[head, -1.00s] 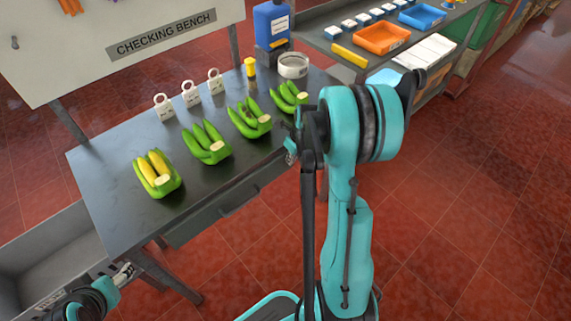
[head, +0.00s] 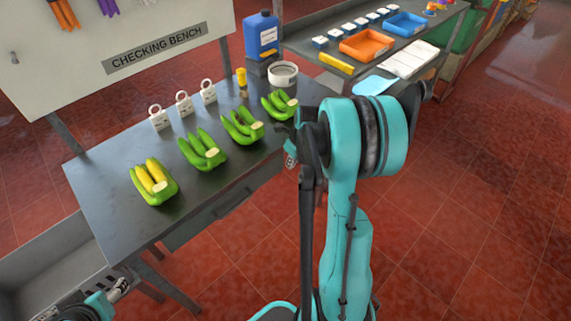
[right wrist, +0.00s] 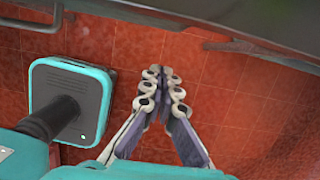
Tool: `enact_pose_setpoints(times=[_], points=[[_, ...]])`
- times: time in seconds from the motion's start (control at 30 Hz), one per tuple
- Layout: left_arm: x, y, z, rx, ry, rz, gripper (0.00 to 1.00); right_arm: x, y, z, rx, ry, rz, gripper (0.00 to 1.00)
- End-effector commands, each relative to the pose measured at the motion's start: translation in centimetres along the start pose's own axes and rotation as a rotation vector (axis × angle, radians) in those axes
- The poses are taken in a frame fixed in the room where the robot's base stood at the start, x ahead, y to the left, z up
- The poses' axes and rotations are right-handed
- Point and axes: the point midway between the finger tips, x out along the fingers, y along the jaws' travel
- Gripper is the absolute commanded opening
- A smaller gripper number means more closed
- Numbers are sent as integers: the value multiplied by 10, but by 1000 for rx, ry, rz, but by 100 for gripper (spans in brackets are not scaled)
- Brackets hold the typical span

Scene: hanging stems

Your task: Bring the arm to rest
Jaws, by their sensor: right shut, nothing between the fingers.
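My right arm stands in front of the checking bench (head: 115,200) in the head view. Its right gripper (head: 290,157) shows only partly there, beside the bench's right front edge, mostly hidden by my arm. In the right wrist view the right gripper (right wrist: 162,80) is shut and empty, its fingertips together above the red tiled floor. My left gripper (head: 122,286) shows in part at the bottom left of the head view, near the grey basin; its fingers are too small to judge.
Several banana hands stand in a row on the bench, the leftmost (head: 154,182) partly yellow. White tags (head: 184,104), a white ring-shaped pot (head: 283,74) and a blue jug (head: 262,36) stand behind. A shelf with an orange tray (head: 368,44) is at the back. Floor at right is clear.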

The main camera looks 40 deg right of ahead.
Motion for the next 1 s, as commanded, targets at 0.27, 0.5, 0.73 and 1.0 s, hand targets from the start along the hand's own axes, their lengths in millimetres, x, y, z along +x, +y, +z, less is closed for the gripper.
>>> enact_pose_setpoints(times=[0.27, 0.5, 0.73, 1.0], points=[[-21, 0, -16, 0, 0, 0, 63, -56, -1, 0, 2, 1, 0, 0], [-23, 0, -17, 0, 0, 0, 63, -65, 0, 0, 1, 2, 0, 0], [-23, 0, -17, 0, 0, 0, 63, -70, 6, 2, -57, -3, -4, 0], [-23, 0, -17, 0, 0, 0, 63, -124, 92, 12, -858, -51, -86, 0]])
